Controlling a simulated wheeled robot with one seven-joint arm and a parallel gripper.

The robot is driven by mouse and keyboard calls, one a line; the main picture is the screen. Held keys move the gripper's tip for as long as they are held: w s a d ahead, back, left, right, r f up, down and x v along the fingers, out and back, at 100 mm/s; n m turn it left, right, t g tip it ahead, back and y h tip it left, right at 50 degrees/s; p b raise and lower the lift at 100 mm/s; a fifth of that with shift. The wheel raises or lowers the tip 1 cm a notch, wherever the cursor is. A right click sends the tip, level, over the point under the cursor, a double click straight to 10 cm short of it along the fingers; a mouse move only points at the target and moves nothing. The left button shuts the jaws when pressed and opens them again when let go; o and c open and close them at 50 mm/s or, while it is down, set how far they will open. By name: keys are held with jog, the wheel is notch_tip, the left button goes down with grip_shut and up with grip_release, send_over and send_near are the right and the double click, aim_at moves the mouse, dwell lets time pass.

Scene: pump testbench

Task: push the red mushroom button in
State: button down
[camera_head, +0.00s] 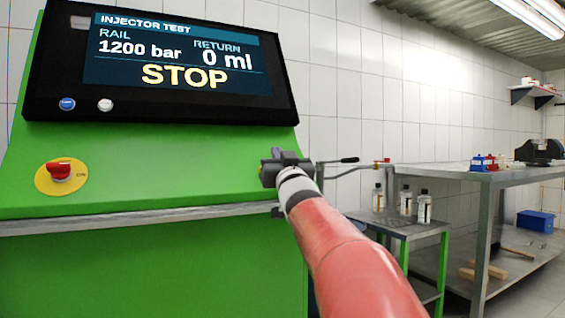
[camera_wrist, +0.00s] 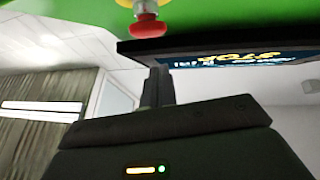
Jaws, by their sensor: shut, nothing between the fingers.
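The red mushroom button (camera_head: 60,171) sits on a round yellow plate (camera_head: 45,183) on the sloped green panel of the bench, at the left of the head view. It stands proud of the plate. In the wrist view the red button (camera_wrist: 149,25) shows at the top, upside down. My gripper (camera_head: 279,154) is in front of the right end of the green panel, well to the right of the button. In the wrist view my gripper (camera_wrist: 158,68) is shut and empty, its fingertips apart from the button.
The black display (camera_head: 160,110) above the panel reads STOP, with a blue button (camera_head: 67,104) and a white button (camera_head: 105,105) below. A metal ledge (camera_head: 130,218) runs under the panel. At right stand a bottle cart (camera_head: 410,228) and a workbench (camera_head: 450,172). The panel between button and gripper is clear.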

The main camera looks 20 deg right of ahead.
jog(key=b+v, duration=0.2)
jog(key=v, duration=0.8)
jog(key=shift+s+r, duration=0.2)
jog(key=shift+r, duration=0.1)
